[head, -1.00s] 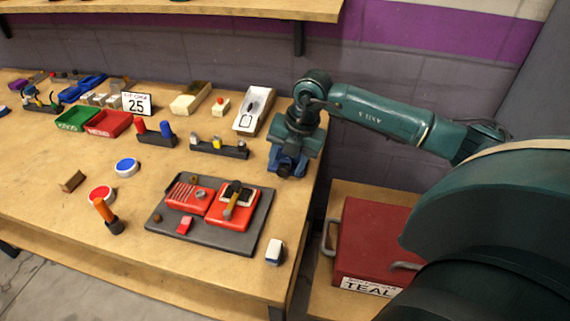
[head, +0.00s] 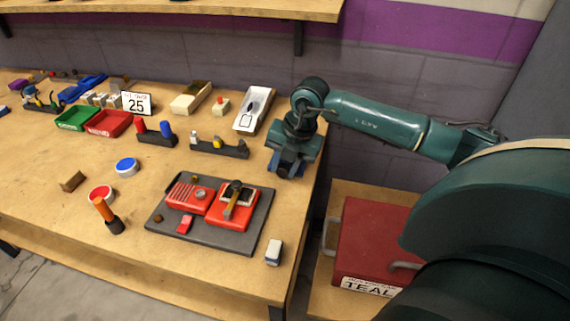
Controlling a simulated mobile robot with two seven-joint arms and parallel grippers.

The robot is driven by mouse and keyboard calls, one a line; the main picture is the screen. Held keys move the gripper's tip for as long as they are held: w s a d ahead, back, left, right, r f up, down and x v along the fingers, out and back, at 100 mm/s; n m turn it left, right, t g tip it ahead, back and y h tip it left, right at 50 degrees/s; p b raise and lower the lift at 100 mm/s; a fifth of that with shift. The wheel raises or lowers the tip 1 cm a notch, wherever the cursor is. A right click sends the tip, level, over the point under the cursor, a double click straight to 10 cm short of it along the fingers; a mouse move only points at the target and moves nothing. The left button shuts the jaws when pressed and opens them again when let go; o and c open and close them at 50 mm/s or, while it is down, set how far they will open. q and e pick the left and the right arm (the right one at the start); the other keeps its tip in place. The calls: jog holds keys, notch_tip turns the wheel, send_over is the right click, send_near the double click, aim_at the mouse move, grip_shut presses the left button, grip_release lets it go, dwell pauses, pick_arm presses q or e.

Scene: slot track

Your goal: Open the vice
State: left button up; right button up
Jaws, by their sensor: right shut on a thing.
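The vice (head: 287,168) is a dark blue form at the right edge of the bench, mostly hidden by my gripper. My right gripper (head: 291,154) points down over it and is shut on part of it. The fingertips and the gripped part are too small and covered to make out. How far the vice jaws stand apart cannot be seen. My left gripper is not in view.
A dark board (head: 252,232) with red parts and a hammer lies in front of the vice. A black rack (head: 220,150) stands left of the vice. A red toolbox (head: 372,240) stands on the right.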

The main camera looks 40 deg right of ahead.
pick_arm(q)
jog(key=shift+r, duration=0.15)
pick_arm(e)
jog(key=shift+r, duration=0.1)
jog(key=shift+w+a+r+g+h+p, duration=0.15)
jog(key=shift+g+h+p, duration=0.2)
jog(key=shift+p, duration=0.3)
jog(key=shift+w+a+g+h+p, duration=0.1)
jog(key=shift+w+g+h+p, duration=0.05)
jog(key=shift+g+h+p, duration=0.6)
jog(key=shift+w+a+g+h+p, duration=0.1)
jog(key=shift+g+h+p, duration=0.2)
jog(key=shift+g, duration=0.3)
jog(key=shift+w+f+g+h, duration=0.1)
jog(key=shift+f+g+h, duration=0.1)
jog(key=shift+g+h, duration=0.35)
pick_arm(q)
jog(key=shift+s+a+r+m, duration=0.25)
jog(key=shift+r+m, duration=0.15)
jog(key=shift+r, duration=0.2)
pick_arm(e)
jog(key=shift+g+h, duration=0.25)
jog(key=shift+g, duration=0.1)
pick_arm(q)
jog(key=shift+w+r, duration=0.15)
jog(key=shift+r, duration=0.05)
pick_arm(e)
jog(key=o, duration=0.9)
